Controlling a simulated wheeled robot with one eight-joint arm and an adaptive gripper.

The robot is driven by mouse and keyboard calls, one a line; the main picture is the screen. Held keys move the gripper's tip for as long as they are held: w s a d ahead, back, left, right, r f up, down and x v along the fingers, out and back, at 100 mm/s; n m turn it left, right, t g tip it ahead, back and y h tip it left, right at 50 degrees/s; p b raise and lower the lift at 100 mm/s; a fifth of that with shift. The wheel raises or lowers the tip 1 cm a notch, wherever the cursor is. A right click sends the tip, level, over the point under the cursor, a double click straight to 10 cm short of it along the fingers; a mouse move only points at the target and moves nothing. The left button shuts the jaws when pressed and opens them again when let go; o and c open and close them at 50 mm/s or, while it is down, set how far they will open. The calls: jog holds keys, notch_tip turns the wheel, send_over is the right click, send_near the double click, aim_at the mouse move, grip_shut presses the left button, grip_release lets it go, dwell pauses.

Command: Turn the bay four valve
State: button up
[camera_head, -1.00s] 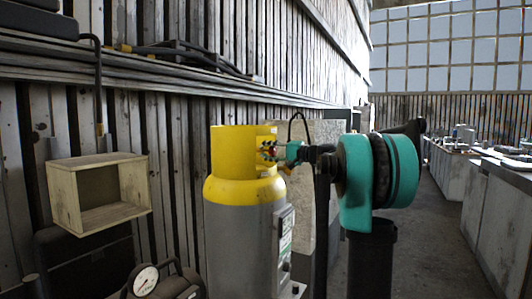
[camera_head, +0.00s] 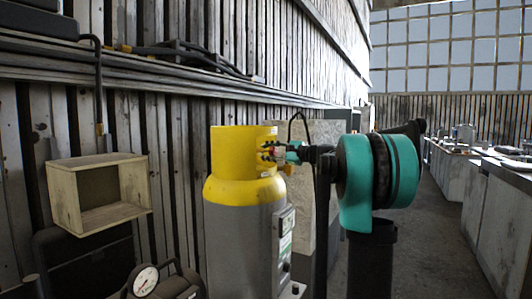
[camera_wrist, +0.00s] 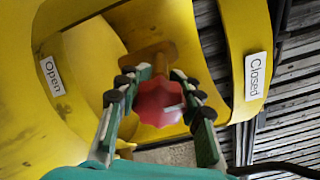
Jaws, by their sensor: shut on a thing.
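A yellow-topped gas cylinder (camera_head: 232,177) with a grey body stands in the middle of the head view. In the wrist view, its red lobed valve knob (camera_wrist: 157,103) sits on a brass stem (camera_wrist: 150,62) inside the yellow collar (camera_wrist: 180,25). My gripper (camera_wrist: 157,84) has its green and black fingers on both sides of the knob, shut on it. An "Open" label (camera_wrist: 52,76) is on the left of the collar and a "Closed" label (camera_wrist: 257,76) on the right. In the head view, my gripper (camera_head: 275,153) reaches into the collar and mostly hides the knob.
A wooden box (camera_head: 65,197) hangs on the slatted wall at left. A pressure gauge (camera_head: 145,280) shows below it. A grey panel (camera_head: 286,245) is on the cylinder's side. Benches (camera_head: 490,210) line the right, with open floor (camera_head: 420,240) between.

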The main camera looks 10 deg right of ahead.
jog(key=shift+m, duration=0.3)
jog(key=o, duration=1.3)
jog(key=shift+d, duration=0.1)
jog(key=v, duration=1.2)
